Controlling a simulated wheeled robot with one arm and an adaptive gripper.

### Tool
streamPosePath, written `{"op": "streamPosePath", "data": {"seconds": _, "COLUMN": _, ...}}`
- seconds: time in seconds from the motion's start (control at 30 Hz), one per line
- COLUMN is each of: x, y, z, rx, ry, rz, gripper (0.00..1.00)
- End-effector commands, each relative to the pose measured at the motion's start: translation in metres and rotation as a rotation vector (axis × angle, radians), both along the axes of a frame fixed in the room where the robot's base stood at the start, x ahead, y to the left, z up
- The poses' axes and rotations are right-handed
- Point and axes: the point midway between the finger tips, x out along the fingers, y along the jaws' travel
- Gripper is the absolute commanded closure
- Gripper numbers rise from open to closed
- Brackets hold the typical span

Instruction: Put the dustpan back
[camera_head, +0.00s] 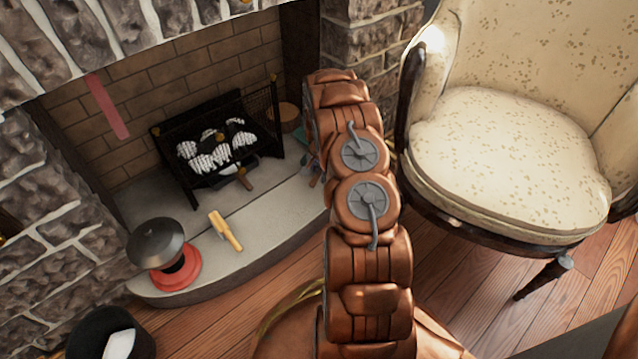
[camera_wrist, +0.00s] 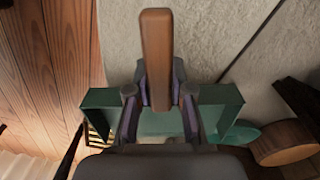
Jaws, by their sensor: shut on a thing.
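In the wrist view, my gripper (camera_wrist: 160,90) is shut on the brown wooden handle of the dustpan (camera_wrist: 155,50). Teal walls, apparently the dustpan's body, show on both sides of my fingers; the fingers and palm hide much of its middle. A small teal patch shows just left of the arm, near the right end of the hearth. I cannot tell whether the dustpan touches a surface.
The pale stone hearth (camera_head: 195,225) holds a black fire grate (camera_head: 217,145), a yellow-handled brush (camera_head: 226,231) and a dark round-topped pot on a red base. A cream armchair (camera_head: 510,150) stands at the right. A dark bucket (camera_head: 112,335) stands at bottom left.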

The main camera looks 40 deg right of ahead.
Motion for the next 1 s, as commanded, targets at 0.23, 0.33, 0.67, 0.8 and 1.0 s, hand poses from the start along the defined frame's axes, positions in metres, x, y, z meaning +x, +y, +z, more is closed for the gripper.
{"op": "streamPosePath", "data": {"seconds": 0.23, "x": 0.001, "y": -0.003, "z": -0.012, "rx": 0.001, "ry": 0.001, "rz": 0.0, "gripper": 1.0}}
{"op": "streamPosePath", "data": {"seconds": 0.33, "x": 0.001, "y": -0.002, "z": -0.027, "rx": 0.001, "ry": 0.003, "rz": 0.0, "gripper": 1.0}}
{"op": "streamPosePath", "data": {"seconds": 0.67, "x": 0.0, "y": -0.001, "z": -0.037, "rx": 0.004, "ry": 0.004, "rz": 0.0, "gripper": 0.78}}
{"op": "streamPosePath", "data": {"seconds": 0.8, "x": 0.001, "y": -0.001, "z": -0.036, "rx": 0.003, "ry": 0.002, "rz": 0.0, "gripper": 0.63}}
{"op": "streamPosePath", "data": {"seconds": 1.0, "x": 0.001, "y": -0.001, "z": -0.036, "rx": 0.002, "ry": 0.002, "rz": 0.0, "gripper": 0.54}}
